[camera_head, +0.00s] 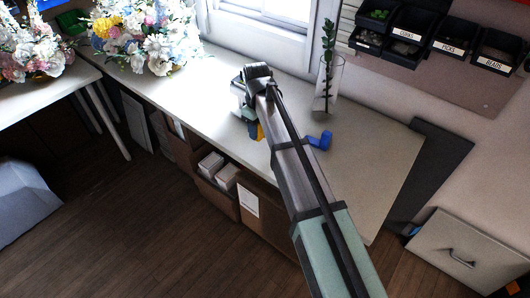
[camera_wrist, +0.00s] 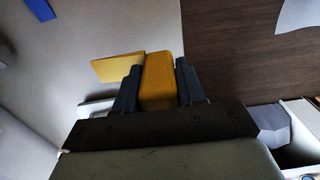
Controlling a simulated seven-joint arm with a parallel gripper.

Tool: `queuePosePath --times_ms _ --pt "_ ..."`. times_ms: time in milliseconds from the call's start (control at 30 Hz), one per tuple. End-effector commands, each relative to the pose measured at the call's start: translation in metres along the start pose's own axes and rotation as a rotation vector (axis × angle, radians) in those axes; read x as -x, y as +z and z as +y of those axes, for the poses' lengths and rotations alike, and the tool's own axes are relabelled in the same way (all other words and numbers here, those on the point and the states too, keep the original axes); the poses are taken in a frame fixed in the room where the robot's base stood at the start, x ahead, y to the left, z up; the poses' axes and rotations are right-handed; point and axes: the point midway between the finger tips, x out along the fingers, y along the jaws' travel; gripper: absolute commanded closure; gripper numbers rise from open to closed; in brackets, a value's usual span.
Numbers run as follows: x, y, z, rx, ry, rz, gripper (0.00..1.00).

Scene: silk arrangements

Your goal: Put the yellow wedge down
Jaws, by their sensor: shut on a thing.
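The yellow wedge (camera_wrist: 160,82) is between the two dark fingers of my gripper (camera_wrist: 158,84) in the wrist view. The fingers press on its left and right sides. In the head view, a small part of the wedge (camera_head: 256,131) shows below my gripper (camera_head: 250,124), near the front edge of the long worktable (camera_head: 205,100). My wrist hides most of the wedge there. I cannot tell whether the wedge touches the tabletop. A paler yellow flat shape (camera_wrist: 118,67) lies just left of the wedge in the wrist view; I cannot tell what it is.
A blue object (camera_head: 320,140) lies on the table right of my gripper. A glass vase (camera_head: 327,85) with a green stem stands behind it. Flower arrangements (camera_head: 145,35) fill the far left end. Cardboard boxes (camera_head: 262,212) sit below. The tabletop left of my gripper is clear.

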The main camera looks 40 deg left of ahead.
Motion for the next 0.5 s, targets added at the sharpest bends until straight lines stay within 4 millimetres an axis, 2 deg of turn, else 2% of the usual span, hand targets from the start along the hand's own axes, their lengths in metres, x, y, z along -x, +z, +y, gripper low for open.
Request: queuePosePath --times_ms 167,500 --pt "-0.011 0.006 -0.001 0.0 -0.001 -0.002 0.98" --pt "-0.059 0.006 0.0 0.0 -0.001 -0.002 0.98"
